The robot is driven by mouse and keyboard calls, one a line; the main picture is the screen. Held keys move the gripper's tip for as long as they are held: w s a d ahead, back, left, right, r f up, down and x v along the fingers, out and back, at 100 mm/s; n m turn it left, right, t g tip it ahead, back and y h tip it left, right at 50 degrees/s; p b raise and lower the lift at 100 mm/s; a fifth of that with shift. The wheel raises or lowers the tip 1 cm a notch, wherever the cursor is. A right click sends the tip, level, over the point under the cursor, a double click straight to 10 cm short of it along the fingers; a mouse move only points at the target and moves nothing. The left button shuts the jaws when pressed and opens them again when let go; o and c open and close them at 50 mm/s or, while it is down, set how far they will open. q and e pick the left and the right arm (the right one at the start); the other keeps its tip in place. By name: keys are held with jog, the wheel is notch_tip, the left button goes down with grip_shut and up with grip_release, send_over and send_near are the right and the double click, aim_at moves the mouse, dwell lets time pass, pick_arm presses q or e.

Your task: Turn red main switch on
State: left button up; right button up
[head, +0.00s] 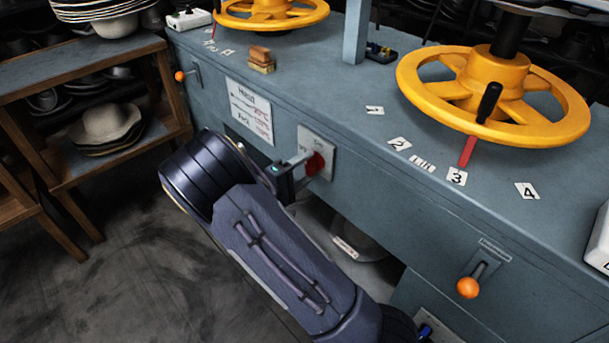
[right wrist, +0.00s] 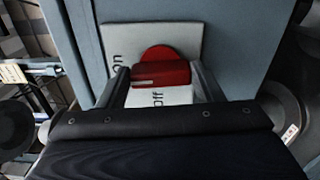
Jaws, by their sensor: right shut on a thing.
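The red main switch (head: 315,164) sits on a pale plate (head: 327,146) on the front face of the blue-grey press bench. My right gripper (head: 300,176) reaches it from the front and is shut on the switch. In the right wrist view the red knob (right wrist: 160,74) lies between the two fingers of my right gripper (right wrist: 163,88). The plate (right wrist: 205,40) there carries the words "on" and "off"; the knob's bar runs across the gap between the fingers, with "off" just below it in the picture. My left gripper is not in view.
Yellow handwheels (head: 440,88) stand on the bench top. Orange-knobbed levers (head: 468,288) stick out from the bench front, one right and one far left. A label plate (head: 250,110) is left of the switch. A wooden shelf (head: 60,75) with hats stands at the left.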

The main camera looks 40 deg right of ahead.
jog(key=shift+f+m+b, duration=0.1)
jog(key=shift+m+b, duration=0.25)
jog(key=shift+m, duration=0.05)
dwell(0.4)
jog(key=o, duration=1)
jog(key=a, duration=0.5)
jog(key=a+p, duration=0.1)
jog(key=a, duration=0.1)
jog(key=shift+s+a, duration=0.4)
